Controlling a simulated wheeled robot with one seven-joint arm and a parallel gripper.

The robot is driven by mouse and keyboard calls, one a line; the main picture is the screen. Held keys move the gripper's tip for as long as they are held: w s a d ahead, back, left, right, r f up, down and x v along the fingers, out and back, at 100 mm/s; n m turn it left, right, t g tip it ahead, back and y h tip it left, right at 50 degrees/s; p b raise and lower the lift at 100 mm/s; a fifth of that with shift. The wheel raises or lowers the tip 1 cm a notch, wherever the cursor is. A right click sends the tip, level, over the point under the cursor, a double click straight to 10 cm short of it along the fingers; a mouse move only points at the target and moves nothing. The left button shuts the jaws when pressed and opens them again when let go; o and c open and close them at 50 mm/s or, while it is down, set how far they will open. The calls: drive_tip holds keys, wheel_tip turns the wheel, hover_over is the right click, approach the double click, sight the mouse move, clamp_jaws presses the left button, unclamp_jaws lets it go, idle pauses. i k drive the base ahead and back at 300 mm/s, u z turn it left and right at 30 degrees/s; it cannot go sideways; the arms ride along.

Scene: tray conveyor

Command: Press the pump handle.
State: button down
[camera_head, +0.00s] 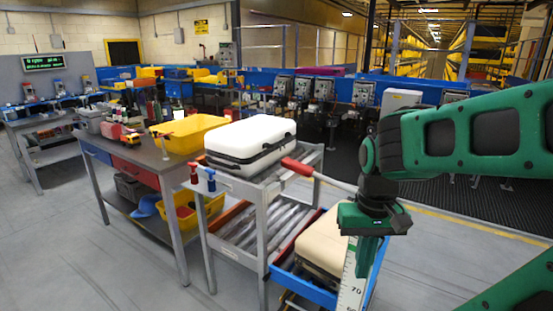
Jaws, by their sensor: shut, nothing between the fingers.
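The pump handle is a lever with a red grip (298,166) and a thin metal rod (332,181) that slopes down to the right. The rod's right end is hidden behind my wrist. My green gripper (364,258) points down, to the right of and lower than the red grip. It is shut and empty. I see no contact between its fingers and the handle. A white scale plate with green marks (352,290) stands just below and behind the gripper. The pump body is not clearly visible.
A grey roller rack (236,184) carries a white case (251,135) near the red grip. A blue tray (293,282) with a beige case (322,245) sits lower. A workbench (146,160) with a yellow bin (188,131) stands left. Floor at right is clear.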

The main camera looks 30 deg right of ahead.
sight(322, 177)
drive_tip(key=k, duration=1.35)
drive_tip(key=z, duration=0.5)
drive_tip(key=i, duration=0.95)
drive_tip(key=u, duration=0.05)
